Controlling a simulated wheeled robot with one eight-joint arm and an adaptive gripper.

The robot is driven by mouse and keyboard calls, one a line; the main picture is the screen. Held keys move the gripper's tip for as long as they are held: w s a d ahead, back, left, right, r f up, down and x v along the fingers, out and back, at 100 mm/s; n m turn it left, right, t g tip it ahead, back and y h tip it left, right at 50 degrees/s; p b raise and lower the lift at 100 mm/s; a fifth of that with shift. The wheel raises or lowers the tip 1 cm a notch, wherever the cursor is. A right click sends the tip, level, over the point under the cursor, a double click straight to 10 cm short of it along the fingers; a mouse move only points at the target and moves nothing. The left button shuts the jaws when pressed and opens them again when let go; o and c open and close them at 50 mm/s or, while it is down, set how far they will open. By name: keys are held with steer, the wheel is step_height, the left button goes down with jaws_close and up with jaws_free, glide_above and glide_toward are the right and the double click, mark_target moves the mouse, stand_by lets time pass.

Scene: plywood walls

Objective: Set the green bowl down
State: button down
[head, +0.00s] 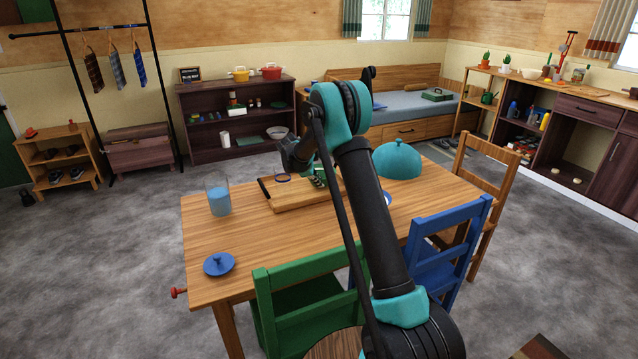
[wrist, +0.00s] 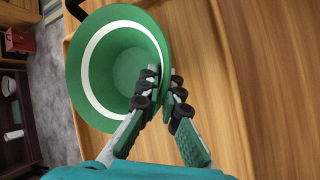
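The green bowl (wrist: 112,62) has a broad white ring inside and shows large in the wrist view. My gripper (wrist: 165,88) is shut on its near right rim, one finger inside the wall and one outside. The bowl looks tilted to the camera, over a wooden surface. In the head view my gripper is over the dining table (head: 215,262), near the wooden tray (head: 293,203), mostly behind my arm. The bowl cannot be made out clearly there. Whether its base touches the wood cannot be told.
A blue tumbler (head: 219,201) and a blue lid (head: 219,264) are on the table's left side. A teal dome (head: 397,160) stands at its back right. A green chair (head: 300,300) and a blue chair (head: 447,250) stand at the near side. The table's left front is largely clear.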

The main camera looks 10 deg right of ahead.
steer(key=c, duration=1.7)
jaws_free()
steer(key=shift+f, duration=0.1)
steer(key=v, duration=1.2)
